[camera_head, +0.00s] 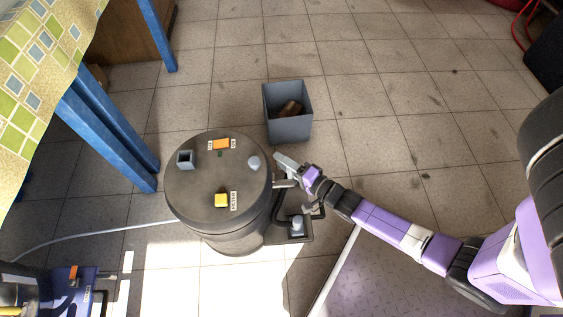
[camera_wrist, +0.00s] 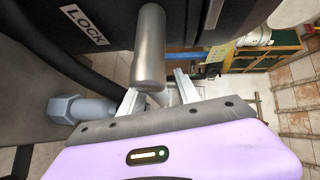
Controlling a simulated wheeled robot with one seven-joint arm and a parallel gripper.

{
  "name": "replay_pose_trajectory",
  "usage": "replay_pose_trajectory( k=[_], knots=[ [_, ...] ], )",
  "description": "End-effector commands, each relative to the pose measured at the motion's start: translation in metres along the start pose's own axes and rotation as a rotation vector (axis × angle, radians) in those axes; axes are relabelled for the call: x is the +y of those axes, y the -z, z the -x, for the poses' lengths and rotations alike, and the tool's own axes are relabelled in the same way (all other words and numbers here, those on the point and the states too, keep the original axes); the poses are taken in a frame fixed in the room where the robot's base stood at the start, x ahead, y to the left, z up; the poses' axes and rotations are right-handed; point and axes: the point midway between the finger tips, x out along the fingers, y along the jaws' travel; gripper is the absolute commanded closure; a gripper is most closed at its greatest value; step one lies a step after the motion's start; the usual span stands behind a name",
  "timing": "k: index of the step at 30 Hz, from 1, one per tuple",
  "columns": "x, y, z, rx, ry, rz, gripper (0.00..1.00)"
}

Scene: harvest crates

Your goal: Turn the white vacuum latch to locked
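A dark round drum (camera_head: 205,178) stands on the floor left of my arm. My gripper (camera_head: 287,172) is at the drum's right side, beside a short grey bar (camera_head: 284,184) there. In the wrist view a pale grey metal bar (camera_wrist: 150,50), probably the latch handle, comes down from the dark body, close to a white LOCK label (camera_wrist: 83,24). My gripper's two fingers (camera_wrist: 160,88) stand apart on either side of the bar's end. A gap shows at the right finger; contact at the left finger cannot be told. The latch's pivot is hidden.
A pale hexagonal fitting (camera_wrist: 75,108) and dark hose are close left of the fingers. The drum's lid bears an orange switch (camera_head: 221,144), a yellow knob (camera_head: 221,200) and a pale knob (camera_head: 254,163). A grey bin (camera_head: 288,128) stands behind; tiled floor (camera_head: 400,110) is open to the right.

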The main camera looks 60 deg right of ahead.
Motion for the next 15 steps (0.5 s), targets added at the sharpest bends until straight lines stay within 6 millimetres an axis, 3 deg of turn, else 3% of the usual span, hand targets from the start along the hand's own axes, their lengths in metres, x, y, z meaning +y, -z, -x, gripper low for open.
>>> replay_pose_trajectory(
  k=[11,15],
  knots=[
    [-0.0005,-0.0003,-0.0079,0.0,0.0,0.001,0.61],
    [-0.0005,-0.0003,-0.0078,0.0,0.0,0.0,0.87]
  ],
)
